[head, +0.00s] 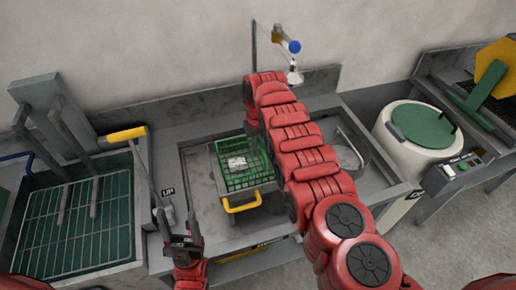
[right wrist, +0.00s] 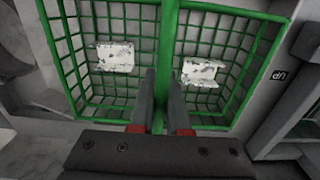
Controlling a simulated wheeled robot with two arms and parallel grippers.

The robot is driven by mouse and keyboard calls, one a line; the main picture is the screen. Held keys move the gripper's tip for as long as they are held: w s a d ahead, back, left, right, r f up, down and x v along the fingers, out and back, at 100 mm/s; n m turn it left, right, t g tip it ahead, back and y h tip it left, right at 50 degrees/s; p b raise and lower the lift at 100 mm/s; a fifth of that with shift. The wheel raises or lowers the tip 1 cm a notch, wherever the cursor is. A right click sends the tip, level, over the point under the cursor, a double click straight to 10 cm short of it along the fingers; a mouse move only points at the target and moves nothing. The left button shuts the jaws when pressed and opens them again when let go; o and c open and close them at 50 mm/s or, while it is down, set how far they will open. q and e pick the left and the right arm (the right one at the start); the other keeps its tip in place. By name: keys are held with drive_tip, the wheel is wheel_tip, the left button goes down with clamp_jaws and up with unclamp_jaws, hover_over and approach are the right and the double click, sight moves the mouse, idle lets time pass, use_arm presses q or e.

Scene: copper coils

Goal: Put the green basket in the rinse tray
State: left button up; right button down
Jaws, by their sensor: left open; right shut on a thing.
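The green wire basket (head: 232,180) is over or in the grey sink basin (head: 199,165) in the head view, near a yellow handle (head: 240,208). I cannot tell whether its bottom touches anything. In the right wrist view, the green basket (right wrist: 236,120) has a middle bar and white speckled pieces (right wrist: 115,57) on both sides of it. My right gripper (right wrist: 160,82) is shut on that bar; in the head view my arm hides it. My left gripper (head: 181,243) is open and empty, in front of the basin and left of the basket.
A wire rack (head: 75,225) in a dark green tank stands at the left, with a yellow-handled lever (head: 127,134) beside it. A tap with a blue knob (head: 293,46) rises behind the basin. A white drum with a green lid (head: 424,127) stands at the right.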

drive_tip(key=shift+f, duration=0.1)
drive_tip(key=shift+f, duration=0.15)
drive_tip(key=c, duration=0.9)
unclamp_jaws()
